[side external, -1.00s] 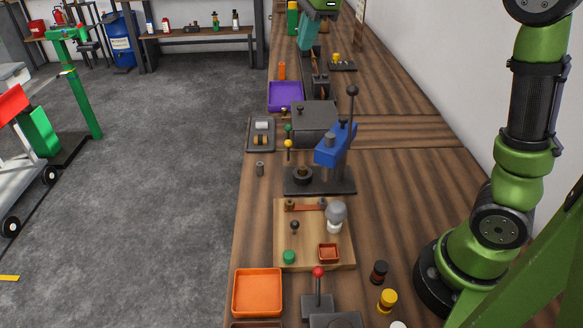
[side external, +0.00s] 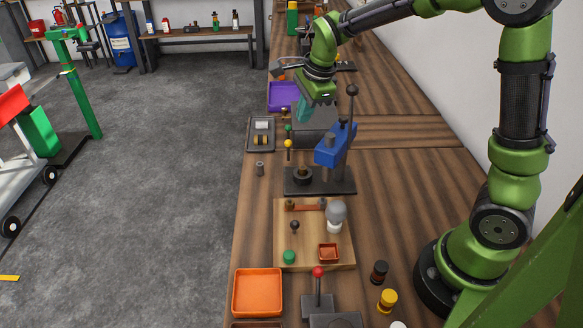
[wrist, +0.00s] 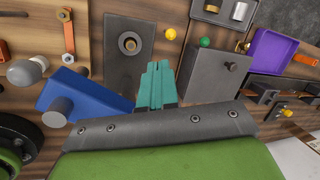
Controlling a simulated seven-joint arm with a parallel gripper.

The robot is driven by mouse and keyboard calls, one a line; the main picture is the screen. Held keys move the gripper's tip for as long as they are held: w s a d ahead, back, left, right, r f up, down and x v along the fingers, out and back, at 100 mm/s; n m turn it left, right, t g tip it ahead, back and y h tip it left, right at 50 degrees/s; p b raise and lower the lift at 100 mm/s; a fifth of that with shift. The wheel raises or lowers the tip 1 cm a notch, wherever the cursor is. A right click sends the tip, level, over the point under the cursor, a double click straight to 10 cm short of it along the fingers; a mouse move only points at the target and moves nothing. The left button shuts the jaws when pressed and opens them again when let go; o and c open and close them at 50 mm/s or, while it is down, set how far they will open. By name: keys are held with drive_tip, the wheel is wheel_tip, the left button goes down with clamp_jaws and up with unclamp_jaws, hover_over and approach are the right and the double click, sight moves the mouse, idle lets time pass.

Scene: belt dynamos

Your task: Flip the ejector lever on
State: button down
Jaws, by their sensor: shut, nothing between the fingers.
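No label shows which lever is the ejector lever. Small levers with a yellow knob (side external: 288,144) and a green knob (side external: 288,127) stand by the left side of a dark grey box (side external: 316,138). In the wrist view the yellow knob (wrist: 170,34) and green knob (wrist: 205,42) show ahead of my fingers, apart from them. A red-knobbed lever (side external: 318,273) stands at the near end, upright. My gripper (side external: 304,113) is shut and empty, pointing down above the grey box's near-left part. Its teal fingers (wrist: 157,80) are together in the wrist view.
A blue press (side external: 332,152) with a tall black-knobbed handle stands close to my gripper. A wooden board (side external: 312,256) with small parts, an orange tray (side external: 258,313) and a purple tray (side external: 280,101) lie on the bench. The bench right of the press is clear.

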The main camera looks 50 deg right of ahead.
hover_over(288, 152)
drive_tip(key=s, duration=0.3)
drive_tip(key=f, duration=0.9)
drive_tip(key=shift+a+f, duration=0.2)
drive_tip(key=shift+f, duration=0.1)
drive_tip(key=shift+w+d, duration=0.1)
